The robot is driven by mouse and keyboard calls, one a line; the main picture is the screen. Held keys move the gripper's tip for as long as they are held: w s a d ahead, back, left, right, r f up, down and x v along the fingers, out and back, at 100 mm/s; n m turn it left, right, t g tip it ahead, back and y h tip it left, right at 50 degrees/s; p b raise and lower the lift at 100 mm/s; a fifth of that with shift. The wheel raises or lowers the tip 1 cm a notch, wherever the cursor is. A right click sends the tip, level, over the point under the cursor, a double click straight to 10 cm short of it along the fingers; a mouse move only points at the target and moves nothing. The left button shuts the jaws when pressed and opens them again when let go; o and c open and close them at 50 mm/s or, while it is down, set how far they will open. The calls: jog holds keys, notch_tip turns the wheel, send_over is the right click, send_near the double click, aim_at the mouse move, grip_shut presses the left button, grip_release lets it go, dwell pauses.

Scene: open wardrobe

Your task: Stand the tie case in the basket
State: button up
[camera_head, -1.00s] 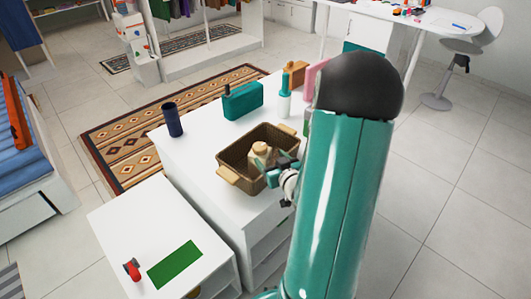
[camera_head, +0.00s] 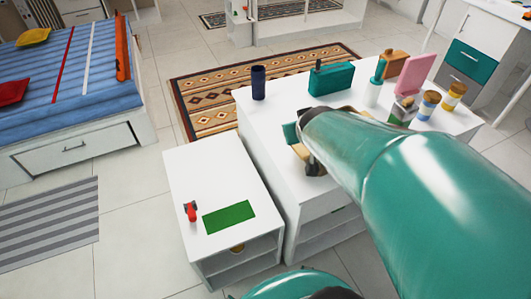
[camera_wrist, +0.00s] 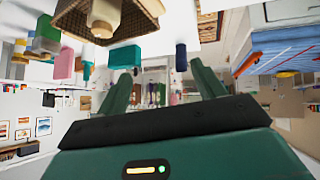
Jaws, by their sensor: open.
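A dark blue upright cylinder (camera_head: 258,82), which looks like the tie case, stands at the far left corner of the white cabinet top. It appears inverted in the wrist view (camera_wrist: 181,56). The brown woven basket (camera_wrist: 75,20) fills the upper left of the wrist view, with a cream bottle-like object (camera_wrist: 105,17) in it. In the head view my arm hides most of the basket. My gripper (camera_wrist: 165,76) is open, with nothing between its fingers; the cylinder is ahead of it and apart.
A teal case (camera_head: 331,79) stands right of the cylinder. Bottles, several jars and a pink panel (camera_head: 415,74) stand farther right. A lower white unit (camera_head: 195,165) bears a green mat (camera_head: 229,217) and a red object (camera_head: 191,211). Cabinet top between cylinder and arm is clear.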

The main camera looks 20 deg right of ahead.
jog(key=s+a+r+n+g+y, duration=0.1)
jog(key=s+a+r+g+y, duration=0.2)
jog(key=s+a, duration=0.9)
notch_tip(320, 180, up, 2)
jog(key=shift+s+a+r+n+y, duration=0.1)
jog(key=shift+s+a+n+y, duration=0.2)
jog(key=shift+a, duration=0.65)
